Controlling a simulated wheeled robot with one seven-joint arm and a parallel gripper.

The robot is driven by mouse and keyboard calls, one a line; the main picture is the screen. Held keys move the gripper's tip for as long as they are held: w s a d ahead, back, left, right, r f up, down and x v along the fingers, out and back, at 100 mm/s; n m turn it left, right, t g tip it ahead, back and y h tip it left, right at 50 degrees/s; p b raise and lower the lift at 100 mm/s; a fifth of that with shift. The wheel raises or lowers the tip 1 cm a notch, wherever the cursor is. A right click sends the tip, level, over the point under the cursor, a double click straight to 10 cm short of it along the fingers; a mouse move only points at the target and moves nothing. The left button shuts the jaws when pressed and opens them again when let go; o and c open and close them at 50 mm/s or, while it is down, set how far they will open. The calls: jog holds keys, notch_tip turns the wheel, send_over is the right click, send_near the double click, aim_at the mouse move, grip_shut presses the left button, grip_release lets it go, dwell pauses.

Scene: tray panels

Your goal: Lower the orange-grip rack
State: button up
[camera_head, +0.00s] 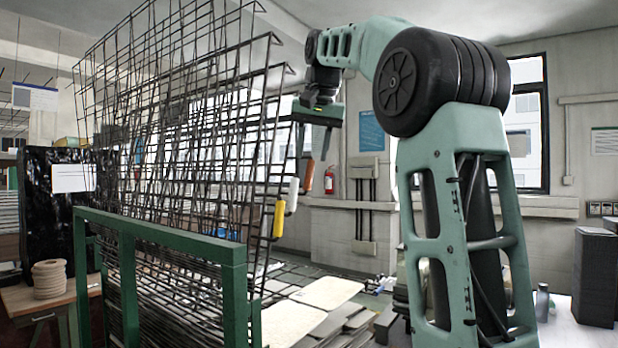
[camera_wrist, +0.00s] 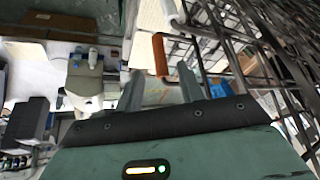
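Several dark wire racks stand upright, slightly tilted, behind a green frame (camera_head: 180,238) in the head view. The orange grip (camera_head: 308,175) is at the right edge of the racks, behind a white grip (camera_head: 292,194) and a yellow grip (camera_head: 279,218). Which wire panel (camera_head: 215,120) belongs to the orange grip is hard to tell. My gripper (camera_head: 318,140) points down, just above the orange grip. In the wrist view my gripper (camera_wrist: 160,72) is open, and the orange grip (camera_wrist: 160,55) shows between the fingertips. The white grip (camera_wrist: 173,12) is farther up. Contact is not visible.
A blue piece (camera_wrist: 220,90) lies beside the wires in the wrist view. Flat boards (camera_head: 325,293) lie low to the right of the racks. A red fire extinguisher (camera_head: 329,180) hangs on the back wall. A wooden table (camera_head: 40,298) stands at left.

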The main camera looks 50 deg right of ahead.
aim_at(310, 168)
jog(key=x, duration=0.6)
jog(key=shift+w+d+f+p, duration=0.1)
jog(key=shift+w+f+p, duration=0.05)
jog(key=shift+f+p, duration=0.2)
grip_shut()
